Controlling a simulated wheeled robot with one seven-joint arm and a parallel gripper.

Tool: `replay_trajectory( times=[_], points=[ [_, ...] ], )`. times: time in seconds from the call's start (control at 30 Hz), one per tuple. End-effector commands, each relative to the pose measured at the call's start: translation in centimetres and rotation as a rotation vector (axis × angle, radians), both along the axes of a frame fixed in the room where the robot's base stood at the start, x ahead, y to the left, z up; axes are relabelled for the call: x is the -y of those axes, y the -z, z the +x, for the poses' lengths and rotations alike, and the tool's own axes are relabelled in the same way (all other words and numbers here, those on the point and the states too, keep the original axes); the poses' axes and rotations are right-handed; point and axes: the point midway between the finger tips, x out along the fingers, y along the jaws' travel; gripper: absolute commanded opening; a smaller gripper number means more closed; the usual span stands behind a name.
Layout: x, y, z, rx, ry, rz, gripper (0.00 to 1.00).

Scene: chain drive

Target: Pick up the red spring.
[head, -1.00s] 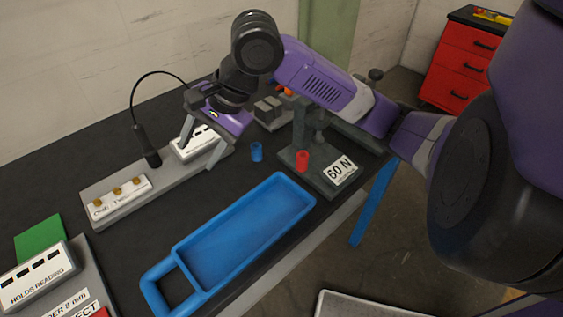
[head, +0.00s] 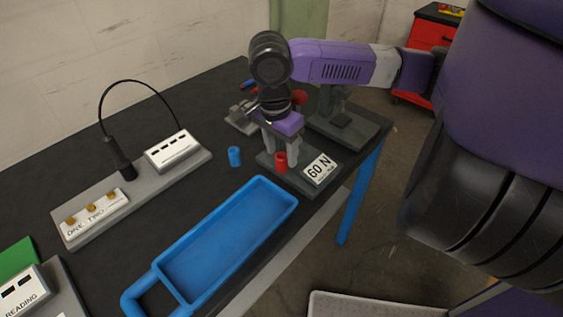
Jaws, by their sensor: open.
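The red spring (head: 281,162) is a short red cylinder standing upright on a grey fixture (head: 305,185) with a "60 N" label, in the head view right of centre. My gripper (head: 281,162) points down over the fixture, its two grey fingers apart. One finger is left of the red spring and the other is right of it in the picture. The fingertips are at about the spring's height. I cannot tell whether either finger touches it.
A blue cylinder (head: 234,157) stands on the black table to the left. A blue tray (head: 292,199) lies in front, near the table edge. A grey panel (head: 200,158) with a black cabled probe (head: 122,163) is further left. A grey press-like stand (head: 362,128) is behind right.

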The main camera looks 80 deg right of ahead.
Motion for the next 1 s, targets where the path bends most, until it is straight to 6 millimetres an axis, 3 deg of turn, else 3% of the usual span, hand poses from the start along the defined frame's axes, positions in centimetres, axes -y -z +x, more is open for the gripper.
replay_trajectory(
  times=[0.17,0.4,0.47,0.7,1.0],
  points=[
    [0.1,1.8,-0.1,-0.001,0.0,0.001,0.53],
    [0.1,2.0,-0.1,0.001,-0.001,0.0,0.53],
    [0.1,2.0,-0.1,0.001,-0.001,0.0,0.45],
    [0.1,2.0,-0.1,0.001,-0.002,0.0,0.0],
    [0.1,1.9,-0.1,0.001,-0.002,0.0,0.0]
  ],
)
